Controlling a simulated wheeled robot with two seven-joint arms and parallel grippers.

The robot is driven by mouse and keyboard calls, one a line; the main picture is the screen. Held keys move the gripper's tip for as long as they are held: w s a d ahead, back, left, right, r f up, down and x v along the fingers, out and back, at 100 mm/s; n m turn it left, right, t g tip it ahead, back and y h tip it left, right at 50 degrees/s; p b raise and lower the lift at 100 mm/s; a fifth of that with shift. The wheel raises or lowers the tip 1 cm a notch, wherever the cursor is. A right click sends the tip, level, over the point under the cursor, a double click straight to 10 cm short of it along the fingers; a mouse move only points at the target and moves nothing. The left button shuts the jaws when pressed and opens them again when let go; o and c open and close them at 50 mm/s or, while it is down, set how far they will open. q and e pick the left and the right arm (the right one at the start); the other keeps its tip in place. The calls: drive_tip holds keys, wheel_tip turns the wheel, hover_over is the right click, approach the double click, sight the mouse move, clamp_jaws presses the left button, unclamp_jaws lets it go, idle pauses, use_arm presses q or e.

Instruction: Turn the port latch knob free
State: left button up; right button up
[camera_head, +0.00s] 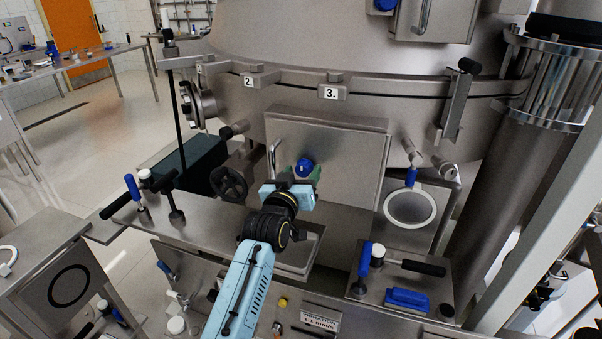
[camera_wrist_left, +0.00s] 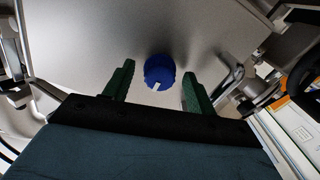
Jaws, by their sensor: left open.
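The blue port latch knob (camera_head: 304,167) sits on the front of a square steel port door (camera_head: 345,160) on the vessel. In the left wrist view the knob (camera_wrist_left: 159,72) shows a small white mark on its lower edge. My left gripper (camera_head: 304,178) is at the knob in the head view. In the left wrist view its green fingers (camera_wrist_left: 156,88) are open, one on each side of the knob, with a gap to both. The knob appears a little beyond the fingertips; whether anything touches is not clear. My right gripper is not in view.
A handwheel (camera_head: 229,184) stands left of my left gripper. A steel bench with blue-handled tools (camera_head: 406,300) lies at the lower right. A white ring (camera_head: 410,208) sits right of the door. A vertical handle (camera_head: 274,158) is on the door's left edge.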

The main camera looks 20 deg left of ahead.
use_arm(q)
drive_tip(key=shift+w, duration=0.15)
drive_tip(key=shift+c, duration=0.2)
drive_tip(key=c, duration=0.9)
drive_tip(key=shift+c, duration=0.2)
